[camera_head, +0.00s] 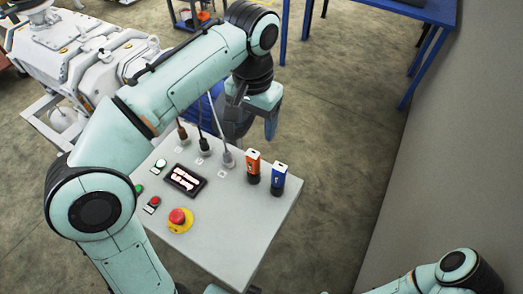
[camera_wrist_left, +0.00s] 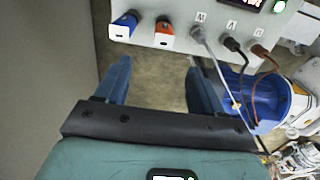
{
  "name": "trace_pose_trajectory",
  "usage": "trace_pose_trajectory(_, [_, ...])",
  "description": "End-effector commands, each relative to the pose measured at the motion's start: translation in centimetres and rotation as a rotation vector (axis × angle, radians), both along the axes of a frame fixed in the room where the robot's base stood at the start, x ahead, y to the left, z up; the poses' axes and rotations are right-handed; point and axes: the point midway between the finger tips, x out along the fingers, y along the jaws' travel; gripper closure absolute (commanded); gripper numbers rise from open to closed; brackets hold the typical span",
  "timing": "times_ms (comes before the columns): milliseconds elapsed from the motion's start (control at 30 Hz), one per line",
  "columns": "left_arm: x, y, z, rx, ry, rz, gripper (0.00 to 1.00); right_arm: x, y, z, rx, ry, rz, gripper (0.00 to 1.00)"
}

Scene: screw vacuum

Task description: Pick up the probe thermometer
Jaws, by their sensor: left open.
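No thing is clearly recognisable as a probe thermometer. An orange-topped device (camera_head: 252,167) and a blue-topped device (camera_head: 279,173), both with dark lower bodies, stand upright at the panel's right side. The wrist view also shows the orange one (camera_wrist_left: 164,36) and the blue one (camera_wrist_left: 123,28), past the fingertips. Three cabled plugs stand beside them: grey (camera_head: 227,158), black (camera_head: 204,145) and brown (camera_head: 182,134). My left gripper (camera_head: 252,124) is open and empty beyond the panel's far edge; its fingers (camera_wrist_left: 158,68) are apart in the wrist view. My right gripper is out of view.
The grey control panel (camera_head: 232,220) carries a red emergency button (camera_head: 178,217), a display (camera_head: 186,180) and small push buttons. A blue cylinder (camera_wrist_left: 262,98) and white machinery (camera_head: 85,55) lie beyond. A blue-framed table (camera_head: 425,12) and grey wall (camera_head: 450,130) stand right, with open floor between.

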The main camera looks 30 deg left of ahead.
Motion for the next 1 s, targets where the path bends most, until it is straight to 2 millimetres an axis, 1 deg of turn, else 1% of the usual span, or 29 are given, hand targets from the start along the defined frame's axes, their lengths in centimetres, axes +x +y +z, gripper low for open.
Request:
trace_pose_trajectory(33, [-0.1,0.0,-1.0,0.001,0.005,0.0,0.32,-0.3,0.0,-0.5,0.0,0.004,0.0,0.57])
trace_pose_trajectory(200, [-0.1,0.1,-4.5,0.001,0.006,0.001,0.32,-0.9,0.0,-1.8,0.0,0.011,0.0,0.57])
trace_pose_trajectory(300, [-0.1,0.1,-6.1,0.0,0.005,0.002,0.32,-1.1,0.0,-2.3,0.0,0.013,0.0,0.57])
trace_pose_trajectory(400, [-0.1,0.1,-7.2,0.0,0.004,0.001,0.32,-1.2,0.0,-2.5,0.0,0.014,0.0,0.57])
trace_pose_trajectory(567, [-0.1,0.2,-8.1,0.0,0.002,0.001,0.32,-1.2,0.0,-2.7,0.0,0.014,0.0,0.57])
trace_pose_trajectory(833, [0.0,0.6,-12.0,0.0,0.004,0.0,0.32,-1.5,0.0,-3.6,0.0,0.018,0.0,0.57])
trace_pose_trajectory(900, [0.0,0.6,-12.6,0.0,0.003,0.001,0.32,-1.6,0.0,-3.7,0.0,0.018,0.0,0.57])
trace_pose_trajectory(1000, [0.0,0.6,-12.9,0.0,0.002,0.001,0.32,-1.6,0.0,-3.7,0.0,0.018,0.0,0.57])
